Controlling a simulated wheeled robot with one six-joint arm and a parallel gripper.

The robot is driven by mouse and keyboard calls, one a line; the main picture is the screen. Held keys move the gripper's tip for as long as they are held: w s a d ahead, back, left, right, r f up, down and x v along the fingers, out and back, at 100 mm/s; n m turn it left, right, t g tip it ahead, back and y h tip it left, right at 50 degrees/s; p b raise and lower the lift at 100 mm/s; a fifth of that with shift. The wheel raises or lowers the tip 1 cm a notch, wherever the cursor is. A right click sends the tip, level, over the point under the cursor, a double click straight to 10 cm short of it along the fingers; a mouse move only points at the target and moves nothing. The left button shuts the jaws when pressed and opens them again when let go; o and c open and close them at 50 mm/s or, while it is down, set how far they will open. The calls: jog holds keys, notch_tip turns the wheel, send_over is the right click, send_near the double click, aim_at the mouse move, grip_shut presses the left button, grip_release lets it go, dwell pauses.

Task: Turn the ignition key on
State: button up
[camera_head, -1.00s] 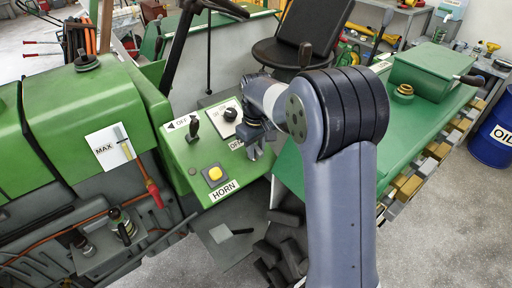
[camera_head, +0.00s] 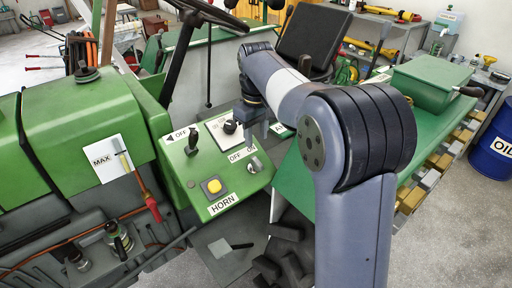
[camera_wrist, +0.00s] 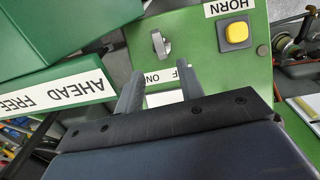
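The ignition key (camera_head: 254,164) is a small grey knob-like key on the green control panel (camera_head: 233,182), beside a white OFF/ON label (camera_head: 242,153). In the wrist view the key (camera_wrist: 161,44) stands beyond my fingertips, with nothing around it. My gripper (camera_head: 264,131) hangs above the panel's right edge, up and to the right of the key in the head view. In the wrist view my gripper (camera_wrist: 159,82) has its two fingers apart with nothing between them. The fingers partly cover the OFF/ON label there. I cannot tell for sure which label the key points to.
A yellow horn button (camera_head: 214,186) sits left of the key. The steering wheel (camera_head: 207,13) and seat (camera_head: 314,42) lie behind. A green fender (camera_head: 335,160) is at right.

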jog(key=shift+r, duration=0.4)
jog(key=m+t+y+b, duration=0.3)
jog(key=m+t+y, duration=0.6)
jog(key=m, duration=2.6)
send_near(257, 160)
jog(key=t, duration=0.1)
jog(key=shift+h, duration=0.4)
jog(key=x, duration=0.6)
jog(key=p+x, duration=0.1)
jog(key=x, duration=0.3)
jog(key=shift+s+a+f, duration=0.2)
jog(key=shift+s+a, duration=0.1)
jog(key=shift+a, duration=0.05)
